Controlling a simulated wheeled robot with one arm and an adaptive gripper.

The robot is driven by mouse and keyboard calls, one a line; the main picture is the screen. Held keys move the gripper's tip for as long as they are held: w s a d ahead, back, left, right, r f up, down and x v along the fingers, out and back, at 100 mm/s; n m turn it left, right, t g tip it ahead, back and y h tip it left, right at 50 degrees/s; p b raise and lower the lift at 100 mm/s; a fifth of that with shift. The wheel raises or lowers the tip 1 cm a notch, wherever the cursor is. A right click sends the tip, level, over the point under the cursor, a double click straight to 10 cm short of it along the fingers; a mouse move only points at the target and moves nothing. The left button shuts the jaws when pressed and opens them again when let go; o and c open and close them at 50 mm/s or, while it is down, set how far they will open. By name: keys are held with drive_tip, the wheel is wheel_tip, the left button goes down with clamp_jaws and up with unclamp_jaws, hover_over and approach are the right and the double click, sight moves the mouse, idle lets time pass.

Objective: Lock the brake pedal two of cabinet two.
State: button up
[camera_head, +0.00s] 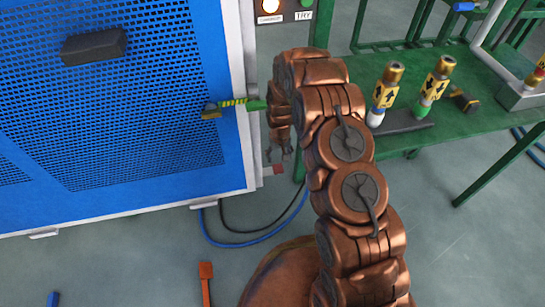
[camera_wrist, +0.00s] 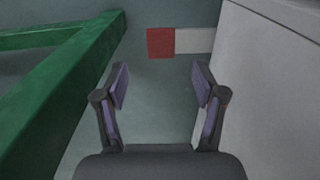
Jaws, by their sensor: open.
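A blue cabinet (camera_head: 130,110) with a mesh door and a pale grey side fills the left of the head view. Its grey side also shows at the right of the wrist view (camera_wrist: 265,80). A small red-ended pedal (camera_head: 278,168) sticks out low beside the cabinet. In the wrist view a red block with a white part (camera_wrist: 160,43), apparently the same pedal, lies ahead of the fingers. My gripper (camera_head: 280,153) points down beside the cabinet, above the pedal. In the wrist view its fingers (camera_wrist: 161,85) are apart with nothing between them. I cannot read any cabinet or pedal number.
A yellow-green striped handle (camera_head: 238,102) projects by the cabinet edge, close to my arm. A green table (camera_head: 460,115) with yellow-black cylinders stands at the right; a green beam (camera_wrist: 70,85) crosses the wrist view's left. Blue and black cables (camera_head: 250,240) lie on the floor.

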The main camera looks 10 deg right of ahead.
sight(278, 168)
drive_tip(key=shift+w+d+f, duration=0.15)
drive_tip(key=shift+w, duration=0.2)
drive_tip(key=shift+d+f, duration=0.1)
drive_tip(key=shift+f, duration=0.1)
drive_tip(key=f+b, duration=0.1)
drive_tip(key=f, duration=0.1)
drive_tip(key=f+b, duration=0.1)
drive_tip(key=f, duration=0.1)
drive_tip(key=f+b, duration=0.1)
drive_tip(key=f, duration=0.2)
drive_tip(key=shift+w+a+f, duration=0.1)
drive_tip(key=shift+a, duration=0.2)
drive_tip(key=shift+c, duration=0.2)
clamp_jaws()
